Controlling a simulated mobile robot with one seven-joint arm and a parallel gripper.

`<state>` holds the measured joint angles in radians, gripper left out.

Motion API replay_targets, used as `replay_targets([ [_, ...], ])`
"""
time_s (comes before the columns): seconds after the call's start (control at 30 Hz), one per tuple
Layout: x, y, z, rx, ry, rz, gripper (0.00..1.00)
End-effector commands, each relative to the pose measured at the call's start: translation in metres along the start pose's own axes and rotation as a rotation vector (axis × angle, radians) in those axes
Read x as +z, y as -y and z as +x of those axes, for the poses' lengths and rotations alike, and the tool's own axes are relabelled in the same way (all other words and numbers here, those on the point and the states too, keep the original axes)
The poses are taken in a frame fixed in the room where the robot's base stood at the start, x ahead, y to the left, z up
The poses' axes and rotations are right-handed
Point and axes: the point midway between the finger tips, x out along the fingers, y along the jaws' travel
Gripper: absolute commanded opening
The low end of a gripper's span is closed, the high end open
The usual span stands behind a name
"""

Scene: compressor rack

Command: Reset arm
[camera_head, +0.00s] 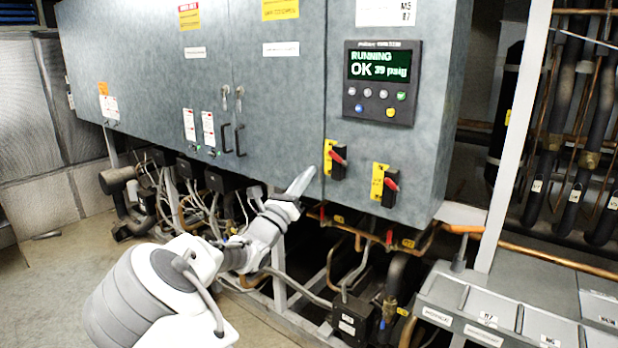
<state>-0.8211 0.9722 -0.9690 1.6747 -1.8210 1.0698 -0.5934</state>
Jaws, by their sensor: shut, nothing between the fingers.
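My arm reaches up from the bottom left of the head view. My gripper (303,181) is shut and empty, its fingers pointing up and to the right. In the picture it overlaps the lower edge of the grey control cabinet (275,120). It is just left of a red-handled rotary switch (337,160) on a yellow plate. I cannot tell whether the fingertips touch the cabinet. A second red-handled switch (390,186) sits to the right and lower.
A display panel (382,82) reads "RUNNING OK 39 psig". Pipes and cables (350,265) crowd the rack below the cabinet. A white upright post (515,130) and dark insulated pipes (570,150) stand at right. Open floor (50,285) lies at left.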

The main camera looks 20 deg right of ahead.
Motion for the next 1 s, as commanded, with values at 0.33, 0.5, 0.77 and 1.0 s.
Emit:
replay_targets([
  [0.33,-0.018,0.036,0.011,-0.091,-0.104,0.086,0.00],
  [0.5,-0.059,0.111,0.014,-0.304,-0.331,0.297,0.00],
  [0.77,-0.106,0.198,-0.028,-0.652,-0.656,0.659,0.00],
  [1.0,-0.113,0.242,-0.090,-0.952,-0.899,0.987,0.00],
])
